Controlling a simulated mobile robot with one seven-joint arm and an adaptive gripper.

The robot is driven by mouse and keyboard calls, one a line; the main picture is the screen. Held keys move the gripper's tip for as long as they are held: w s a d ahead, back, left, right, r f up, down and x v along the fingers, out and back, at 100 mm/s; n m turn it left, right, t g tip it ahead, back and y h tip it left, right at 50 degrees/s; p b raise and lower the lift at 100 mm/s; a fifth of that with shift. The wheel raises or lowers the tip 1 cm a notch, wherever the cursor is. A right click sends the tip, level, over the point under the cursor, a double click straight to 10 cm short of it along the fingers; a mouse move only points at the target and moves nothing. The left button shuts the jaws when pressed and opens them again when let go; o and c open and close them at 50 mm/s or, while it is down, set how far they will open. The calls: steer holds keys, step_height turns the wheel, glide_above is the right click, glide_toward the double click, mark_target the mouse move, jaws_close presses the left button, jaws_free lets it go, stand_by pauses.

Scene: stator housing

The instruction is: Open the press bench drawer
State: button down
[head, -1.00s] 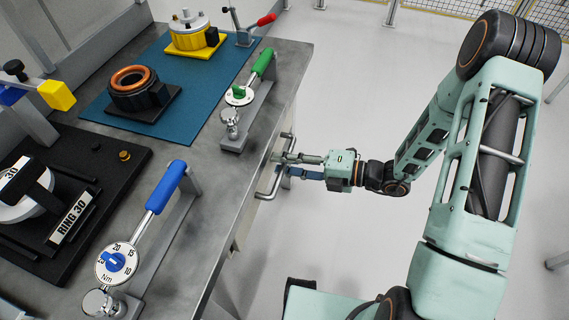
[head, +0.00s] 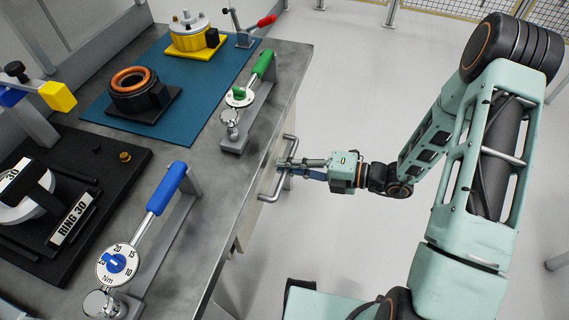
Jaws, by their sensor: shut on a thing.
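The press bench (head: 235,185) has a grey metal top and stands on the left in the head view. A bar handle (head: 270,197) juts from its right-hand side, just below the top; the drawer front behind it is mostly hidden by the bench top. My gripper (head: 285,167) reaches in from the right and is shut on the handle near the middle of the bar.
On the bench lie a blue torque wrench (head: 165,190), a green torque wrench (head: 263,65), a teal mat (head: 200,85) with a copper-wound stator (head: 135,90) and a yellow fixture (head: 190,40). The floor (head: 350,90) behind my arm is clear.

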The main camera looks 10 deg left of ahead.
steer(key=f+p+v, duration=0.1)
steer(key=f+v, duration=0.1)
steer(key=v, duration=1)
steer(key=d+f+p+v, duration=0.1)
steer(key=f+p+v, duration=0.1)
steer(key=v, duration=1.1)
steer(key=shift+s+f, duration=0.25)
steer(key=shift+f, duration=0.3)
steer(key=shift+d, duration=0.15)
steer(key=c, duration=2)
jaws_free()
steer(key=v, duration=1.2)
steer(key=shift+s, duration=0.1)
steer(key=shift+d, duration=0.1)
